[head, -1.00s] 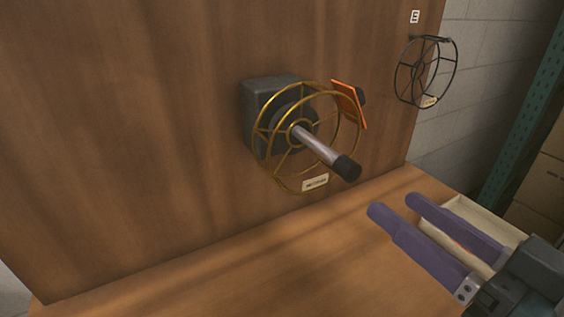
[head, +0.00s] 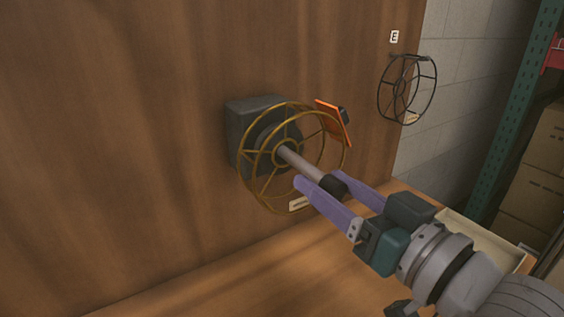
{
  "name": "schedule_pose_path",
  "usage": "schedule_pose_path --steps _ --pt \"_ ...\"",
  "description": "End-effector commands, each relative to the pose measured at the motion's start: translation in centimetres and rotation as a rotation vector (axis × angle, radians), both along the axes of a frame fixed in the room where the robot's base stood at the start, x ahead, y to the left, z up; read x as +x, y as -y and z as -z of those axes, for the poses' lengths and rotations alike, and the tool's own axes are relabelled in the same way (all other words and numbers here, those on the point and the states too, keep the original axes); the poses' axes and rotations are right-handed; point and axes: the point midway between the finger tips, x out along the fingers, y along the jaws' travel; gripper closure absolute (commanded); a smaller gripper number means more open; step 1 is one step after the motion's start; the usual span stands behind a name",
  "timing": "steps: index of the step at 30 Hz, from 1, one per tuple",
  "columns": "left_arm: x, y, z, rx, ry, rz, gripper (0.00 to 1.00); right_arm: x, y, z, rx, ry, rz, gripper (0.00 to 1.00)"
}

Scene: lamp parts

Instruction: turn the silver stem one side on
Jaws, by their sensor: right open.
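The silver stem (head: 300,164) sticks out from a dark grey block (head: 240,134) on the upright wooden panel, through the middle of a brass wire ring frame (head: 243,170). Its outer end has a black cap (head: 331,187). My right gripper (head: 318,178) is open, its two purple fingers on either side of the stem's capped end. I cannot tell whether the fingers touch it. My left gripper is not in view.
An orange-edged plate (head: 334,124) sits at the ring frame's right side. A black wire ring frame (head: 407,90) hangs farther right under a label marked E (head: 394,37). A shallow pale tray (head: 484,240) lies at the lower right. A green rack post (head: 510,120) and boxes stand beyond.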

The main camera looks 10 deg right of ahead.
Motion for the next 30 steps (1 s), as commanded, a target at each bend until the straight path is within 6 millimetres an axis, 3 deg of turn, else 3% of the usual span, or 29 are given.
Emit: schedule_pose_path --steps 4,20,30 --pt "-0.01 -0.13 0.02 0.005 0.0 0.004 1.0 -0.02 0.0 0.0 0.0 0.0 0.0 0.39" --pt "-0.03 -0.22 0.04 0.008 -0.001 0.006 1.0 -0.04 0.02 -0.01 0.0 0.001 0.0 0.99" --pt "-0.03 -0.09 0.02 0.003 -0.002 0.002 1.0 -0.05 0.02 -0.02 -0.003 0.002 0.0 1.0"
